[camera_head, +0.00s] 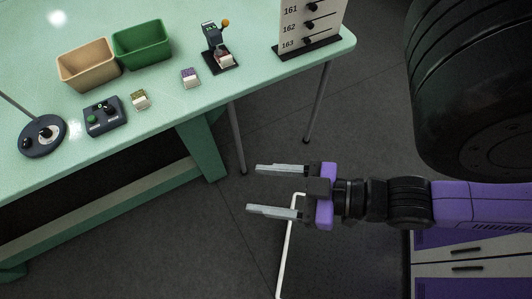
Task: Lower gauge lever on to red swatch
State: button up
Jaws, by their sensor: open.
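The gauge (211,36) is a small dark device on the green table, near its right part. Its lever is raised and ends in an orange knob (225,22). A pale swatch with a reddish tint (226,60) lies on the gauge's base, below the raised lever; it is too small to tell its colour surely. My gripper (252,188) is open and empty. It is over the dark floor beyond the table's front edge, apart from the gauge, with its fingers pointing left.
A purple swatch (190,78) and a yellow-green swatch (140,99) lie on the table (250,75). A control box (104,116), round lamp base (42,136), tan bin (88,66) and green bin (142,44) stand left. A numbered board (309,25) stands right of the gauge. A white bent rod (284,262) is below my gripper.

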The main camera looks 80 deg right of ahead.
aim_at(225, 22)
jog(key=i+j+z, duration=0.3)
jog(key=j, duration=0.35)
jog(key=i+j+z, duration=0.15)
jog(key=i+j, duration=0.15)
jog(key=i+j+z, duration=0.15)
jog(key=j, duration=0.25)
